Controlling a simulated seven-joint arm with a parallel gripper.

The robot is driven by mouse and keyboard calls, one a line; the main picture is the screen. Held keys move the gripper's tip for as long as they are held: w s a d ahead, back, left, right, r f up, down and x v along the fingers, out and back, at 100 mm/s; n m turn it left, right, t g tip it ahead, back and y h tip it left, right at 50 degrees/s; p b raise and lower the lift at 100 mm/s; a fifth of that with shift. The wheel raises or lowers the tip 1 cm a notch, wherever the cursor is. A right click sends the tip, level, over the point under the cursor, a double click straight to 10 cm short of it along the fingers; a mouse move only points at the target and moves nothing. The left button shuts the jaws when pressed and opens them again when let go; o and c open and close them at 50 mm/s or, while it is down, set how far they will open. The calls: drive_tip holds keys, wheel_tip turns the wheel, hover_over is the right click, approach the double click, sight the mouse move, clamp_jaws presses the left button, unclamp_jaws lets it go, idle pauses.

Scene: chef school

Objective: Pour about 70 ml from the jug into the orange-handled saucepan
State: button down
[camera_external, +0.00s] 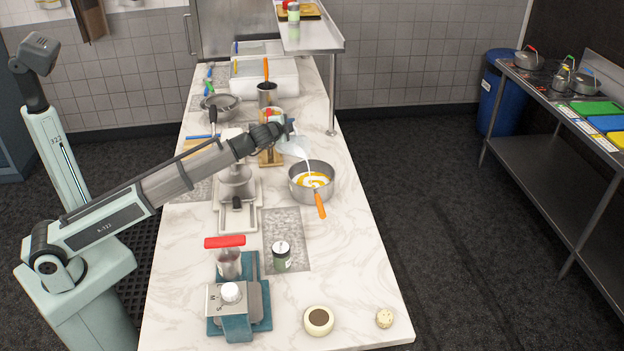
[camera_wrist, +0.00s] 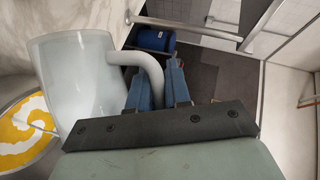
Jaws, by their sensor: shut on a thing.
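The orange-handled saucepan (camera_external: 298,187) stands on the marble counter, its orange handle pointing toward the front. In it is yellow liquid with a white swirl, which also shows in the wrist view (camera_wrist: 27,133). My gripper (camera_external: 288,127) is shut on the handle of the jug (camera_external: 296,146), above the saucepan's back left side. The jug is whitish and translucent and is tilted. A thin white stream runs from it down into the saucepan. In the wrist view the jug (camera_wrist: 75,85) is at the left, with my blue fingers (camera_wrist: 158,88) at its handle. The level inside the jug cannot be read.
A metal press-like device (camera_external: 237,185) stands left of the saucepan. The counter right of the saucepan is clear.

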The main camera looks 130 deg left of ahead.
drive_tip(key=shift+w+r, duration=0.2)
drive_tip(key=shift+r, duration=0.05)
idle(0.4)
drive_tip(key=shift+w+d+r+m+g+y, duration=0.1)
drive_tip(key=shift+w+r+m+g+y, duration=0.15)
drive_tip(key=shift+w, duration=0.25)
drive_tip(key=shift+w+r+m+g+y, duration=0.1)
drive_tip(key=shift+w+m, duration=0.25)
drive_tip(key=shift+w, duration=0.1)
idle(0.6)
drive_tip(key=s, duration=0.1)
drive_tip(key=s+f+n, duration=0.1)
drive_tip(key=s+t, duration=0.1)
drive_tip(key=shift+s+f+n, duration=0.1)
drive_tip(key=shift+f+n, duration=0.2)
drive_tip(key=shift+f, duration=0.1)
drive_tip(key=shift+s+r+n+t+h, duration=0.1)
drive_tip(key=shift+s+n+t+h, duration=0.15)
drive_tip(key=shift+h, duration=0.2)
drive_tip(key=shift+s+a+r+n+t, duration=0.1)
drive_tip(key=shift+s+r+n+t, duration=0.15)
drive_tip(key=shift+r, duration=0.35)
drive_tip(key=shift+s+a+r+n+t, duration=0.1)
drive_tip(key=shift+r+n, duration=0.2)
drive_tip(key=shift+r, duration=0.3)
drive_tip(key=shift+s+r+n+t, duration=0.25)
drive_tip(key=shift+r+n, duration=0.15)
